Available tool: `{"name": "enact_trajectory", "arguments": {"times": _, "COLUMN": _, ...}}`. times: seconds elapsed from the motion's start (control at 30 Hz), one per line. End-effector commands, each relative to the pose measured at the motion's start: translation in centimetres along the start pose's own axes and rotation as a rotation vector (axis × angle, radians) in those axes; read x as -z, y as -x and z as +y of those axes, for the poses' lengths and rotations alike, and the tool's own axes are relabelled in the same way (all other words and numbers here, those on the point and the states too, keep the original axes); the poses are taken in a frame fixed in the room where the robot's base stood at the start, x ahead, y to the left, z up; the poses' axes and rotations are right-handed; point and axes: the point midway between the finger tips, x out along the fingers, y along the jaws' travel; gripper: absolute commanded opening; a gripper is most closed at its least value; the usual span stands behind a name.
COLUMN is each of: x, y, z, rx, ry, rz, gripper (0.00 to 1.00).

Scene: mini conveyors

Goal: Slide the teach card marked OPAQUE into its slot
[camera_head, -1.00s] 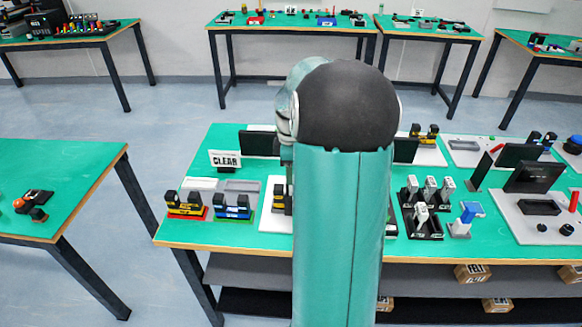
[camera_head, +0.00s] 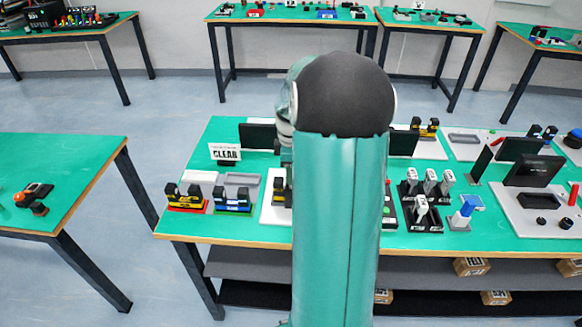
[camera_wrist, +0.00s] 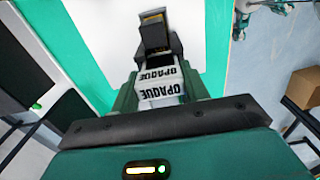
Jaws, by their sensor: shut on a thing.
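The card marked OPAQUE (camera_wrist: 160,91) is between the fingers of my gripper (camera_wrist: 158,84) in the wrist view, which is shut on it. Just beyond the card stands a dark block with a yellowish top (camera_wrist: 154,32) on a white plate (camera_wrist: 100,40); the wrist view does not show clearly whether card and block touch. I cannot make out a slot opening. In the head view my arm hides the gripper and the card.
In the head view, a CLEAR sign (camera_head: 225,153) stands left of my arm, behind black-and-yellow (camera_head: 188,197) and black-and-blue (camera_head: 233,199) units. A black rack with several white-topped pieces (camera_head: 426,200) and a blue-topped stand (camera_head: 467,210) are to the right.

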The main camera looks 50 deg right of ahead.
Motion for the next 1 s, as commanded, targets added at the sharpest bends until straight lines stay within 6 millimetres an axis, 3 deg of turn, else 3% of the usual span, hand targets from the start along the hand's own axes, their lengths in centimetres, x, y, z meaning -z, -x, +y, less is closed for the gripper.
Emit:
{"name": "enact_trajectory", "arguments": {"times": 0.8, "x": 0.0, "y": -1.5, "z": 0.0, "rx": 0.001, "ry": 0.0, "rz": 0.0, "gripper": 0.23}}
{"name": "enact_trajectory", "arguments": {"times": 0.83, "x": 0.0, "y": -1.5, "z": 0.0, "rx": 0.001, "ry": 0.0, "rz": 0.0, "gripper": 0.49}}
{"name": "enact_trajectory", "arguments": {"times": 0.93, "x": 0.0, "y": -1.5, "z": 0.0, "rx": 0.001, "ry": 0.0, "rz": 0.0, "gripper": 0.69}}
{"name": "enact_trajectory", "arguments": {"times": 1.0, "x": 0.0, "y": -1.5, "z": 0.0, "rx": 0.001, "ry": 0.0, "rz": 0.0, "gripper": 0.7}}
